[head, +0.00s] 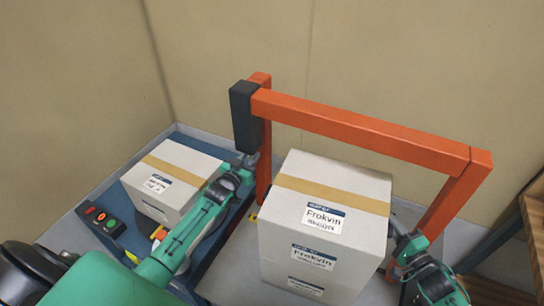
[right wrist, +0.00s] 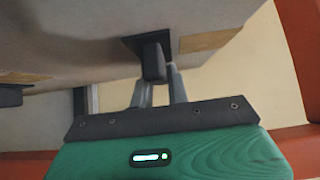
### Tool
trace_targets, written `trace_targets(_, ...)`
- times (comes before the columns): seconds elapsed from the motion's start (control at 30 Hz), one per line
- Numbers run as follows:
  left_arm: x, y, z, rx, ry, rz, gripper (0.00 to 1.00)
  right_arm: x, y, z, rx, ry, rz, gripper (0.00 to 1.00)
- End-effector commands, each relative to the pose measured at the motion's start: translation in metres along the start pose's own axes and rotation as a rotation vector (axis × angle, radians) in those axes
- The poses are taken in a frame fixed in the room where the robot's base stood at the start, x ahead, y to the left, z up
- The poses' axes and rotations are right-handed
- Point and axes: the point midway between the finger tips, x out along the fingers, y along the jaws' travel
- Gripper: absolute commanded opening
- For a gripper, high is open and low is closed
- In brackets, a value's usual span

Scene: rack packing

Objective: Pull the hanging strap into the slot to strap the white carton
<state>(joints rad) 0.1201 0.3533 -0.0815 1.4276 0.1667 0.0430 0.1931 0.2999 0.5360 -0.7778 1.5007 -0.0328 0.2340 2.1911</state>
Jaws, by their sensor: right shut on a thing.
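A large white carton (head: 285,240) with a tan tape band and "Frokvin" labels stands at the orange frame. A smaller white carton (head: 190,160) sits on the blue machine at left. My left gripper (head: 250,159) is beside the frame's dark housing (head: 244,118); its fingers are too small to read. My right gripper (head: 398,262) is at the large carton's right side. In the right wrist view its fingers (right wrist: 158,88) are shut on a dark tab (right wrist: 153,60) at a black square plate on the pale carton surface. I cannot make out a hanging strap or slot.
The orange frame (head: 360,130) has a post at each end, close to both arms. A wooden shelf (head: 535,225) stands at far right. Tan walls close the back.

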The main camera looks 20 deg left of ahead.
Motion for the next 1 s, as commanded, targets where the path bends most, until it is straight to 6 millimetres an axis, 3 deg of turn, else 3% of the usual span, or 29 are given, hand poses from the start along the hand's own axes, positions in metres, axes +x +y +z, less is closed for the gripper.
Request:
trace_targets(0.27,0.0010,0.0000,0.0002,0.000,0.000,0.000,0.24,-0.0010,0.0032,0.0002,0.001,0.001,0.006,0.00)
trace_targets(0.4,0.0009,0.0000,0.0002,0.000,0.000,0.000,0.00,-0.0010,0.0032,0.0002,0.001,0.001,0.006,0.00)
trace_targets(1.0,0.0007,-0.0002,0.0001,0.000,0.000,0.000,0.00,-0.0010,0.0033,0.0000,0.001,0.002,0.006,0.00)
